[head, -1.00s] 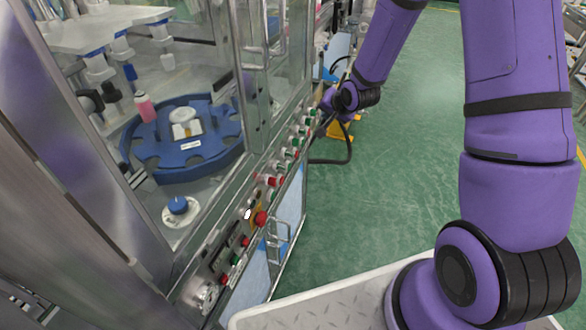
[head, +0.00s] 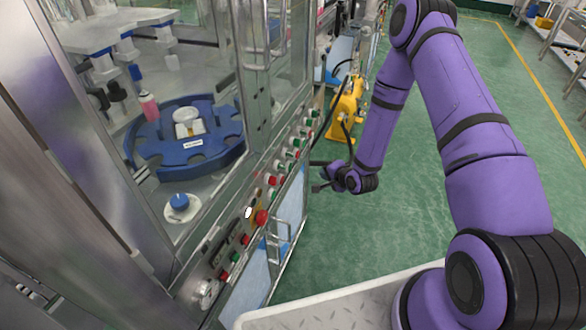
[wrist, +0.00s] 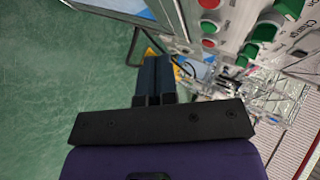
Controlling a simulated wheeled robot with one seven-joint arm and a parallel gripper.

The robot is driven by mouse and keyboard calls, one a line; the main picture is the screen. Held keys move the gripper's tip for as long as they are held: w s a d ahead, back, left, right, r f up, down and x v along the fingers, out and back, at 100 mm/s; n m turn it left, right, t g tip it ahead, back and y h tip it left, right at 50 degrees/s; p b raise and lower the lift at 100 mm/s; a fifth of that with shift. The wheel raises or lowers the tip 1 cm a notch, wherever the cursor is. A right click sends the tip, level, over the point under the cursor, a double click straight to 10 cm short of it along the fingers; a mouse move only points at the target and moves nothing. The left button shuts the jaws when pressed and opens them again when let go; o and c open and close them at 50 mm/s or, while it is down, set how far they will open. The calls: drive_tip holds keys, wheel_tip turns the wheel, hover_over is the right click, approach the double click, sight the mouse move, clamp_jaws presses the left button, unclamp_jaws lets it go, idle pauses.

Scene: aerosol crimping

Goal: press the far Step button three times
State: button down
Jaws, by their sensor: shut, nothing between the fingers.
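The machine's front panel carries a row of buttons, with green ones at its far end (head: 312,113) and red and green ones nearer. Their labels are too small to read in the head view, so I cannot tell which is the far Step button. My gripper (head: 315,176) is beside the panel's right side, lower than the button row and apart from it. In the wrist view my gripper's fingers (wrist: 154,76) are together and empty. There, a red button (wrist: 208,28) and a green button (wrist: 265,30) show at upper right, away from the fingertips.
A blue rotary tray (head: 188,150) is behind the machine's clear doors. A red emergency stop (head: 262,217) and a metal handle (head: 278,240) are on the near panel. A yellow machine (head: 345,112) stands behind my arm. The green floor (head: 400,215) to the right is open.

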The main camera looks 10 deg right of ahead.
sight(290, 167)
drive_tip(key=shift+s+f, duration=0.2)
drive_tip(key=shift+f, duration=0.2)
drive_tip(key=w+a, duration=0.5)
drive_tip(key=a, duration=0.2)
idle(0.5)
drive_tip(key=shift+w+a, duration=0.1)
idle(1.9)
drive_tip(key=shift+w+a, duration=0.25)
drive_tip(key=shift+a, duration=0.05)
